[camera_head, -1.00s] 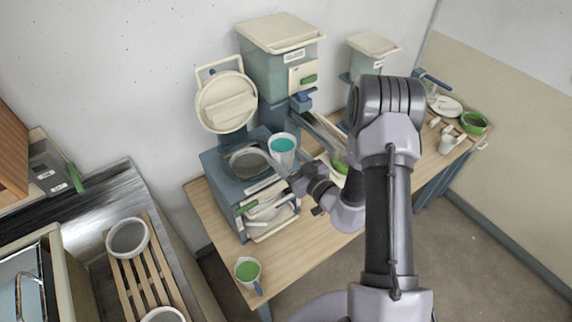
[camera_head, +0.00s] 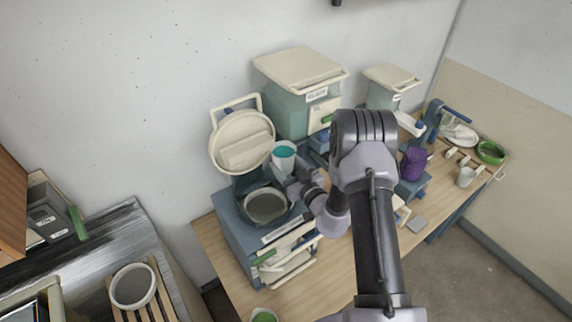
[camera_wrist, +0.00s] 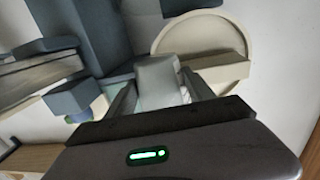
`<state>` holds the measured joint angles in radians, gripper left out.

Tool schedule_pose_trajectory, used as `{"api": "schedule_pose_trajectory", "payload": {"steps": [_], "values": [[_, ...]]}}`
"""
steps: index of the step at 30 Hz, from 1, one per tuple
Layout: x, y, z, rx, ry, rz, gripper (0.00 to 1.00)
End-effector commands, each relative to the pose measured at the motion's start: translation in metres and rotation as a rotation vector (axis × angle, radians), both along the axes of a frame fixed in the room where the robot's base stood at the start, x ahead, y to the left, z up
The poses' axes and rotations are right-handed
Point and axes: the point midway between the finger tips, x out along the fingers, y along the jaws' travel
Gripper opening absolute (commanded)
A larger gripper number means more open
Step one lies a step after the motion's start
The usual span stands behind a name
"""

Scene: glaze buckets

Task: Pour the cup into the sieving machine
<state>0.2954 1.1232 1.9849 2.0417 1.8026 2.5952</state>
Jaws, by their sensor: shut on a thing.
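The sieving machine (camera_head: 258,235) is a blue-grey box on the wooden table, with a round grey sieve opening (camera_head: 265,205) on top. Its cream round lid (camera_head: 242,142) stands open behind the opening. My gripper (camera_head: 297,178) is shut on a pale cup (camera_head: 283,166) with teal liquid inside. The cup looks about upright, at the upper right of the opening in the head view. In the wrist view the cup (camera_wrist: 158,82) sits between the fingers, with the cream lid (camera_wrist: 218,52) beyond it.
A large lidded container (camera_head: 290,105) stands behind, close to the cup. A smaller one (camera_head: 388,88), a purple object (camera_head: 413,163) and a green bowl (camera_head: 490,152) are farther right. A pail (camera_head: 132,287) stands on a wooden rack at lower left.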

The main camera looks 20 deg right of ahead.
Motion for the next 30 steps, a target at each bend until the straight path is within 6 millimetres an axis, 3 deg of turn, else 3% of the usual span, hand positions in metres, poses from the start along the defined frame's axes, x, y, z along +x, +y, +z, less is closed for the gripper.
{"api": "schedule_pose_trajectory", "payload": {"steps": [12, 24, 30], "values": [[0.000, 0.000, -0.034, 0.000, -0.001, 0.000, 0.02], [0.003, -0.013, -0.032, -0.283, -0.068, -0.001, 0.02], [0.003, -0.013, -0.029, -0.278, -0.068, -0.001, 0.02]]}}
